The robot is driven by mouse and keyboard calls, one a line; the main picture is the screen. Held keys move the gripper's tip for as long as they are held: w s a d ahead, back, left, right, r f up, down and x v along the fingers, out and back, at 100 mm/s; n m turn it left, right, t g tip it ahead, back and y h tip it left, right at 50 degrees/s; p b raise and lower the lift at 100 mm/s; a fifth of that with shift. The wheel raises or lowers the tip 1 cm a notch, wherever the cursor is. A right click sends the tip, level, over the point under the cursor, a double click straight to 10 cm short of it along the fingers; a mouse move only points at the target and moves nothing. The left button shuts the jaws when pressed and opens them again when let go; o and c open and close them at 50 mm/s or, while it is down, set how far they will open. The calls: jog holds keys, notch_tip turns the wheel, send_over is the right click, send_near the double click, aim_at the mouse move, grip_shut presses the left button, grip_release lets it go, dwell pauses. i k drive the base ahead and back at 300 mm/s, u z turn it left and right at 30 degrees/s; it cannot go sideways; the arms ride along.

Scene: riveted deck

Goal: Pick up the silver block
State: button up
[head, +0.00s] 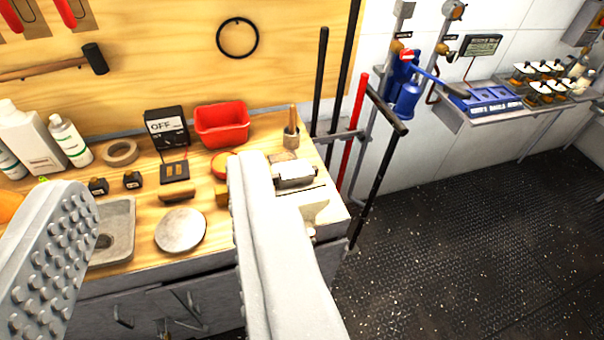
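A silver-grey block-shaped object (294,175) with a bright top sits near the right end of the wooden workbench (140,190). It is just right of my gripper's right finger, which may hide part of its left side. I cannot tell for sure that it is the silver block. My gripper (160,185) is open, its two pale fingers spread wide, the left one studded. Nothing is held between them.
On the bench are a sink (115,232), a round grey disc (181,230), a red bin (222,124), a meter reading OFF (167,130), a tape roll (121,153) and white bottles (70,140). Long-handled tools (358,125) stand at the bench's right end. The dark floor (460,240) right is clear.

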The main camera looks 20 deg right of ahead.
aim_at(298, 176)
jog(key=i, duration=0.9)
jog(key=u, duration=0.05)
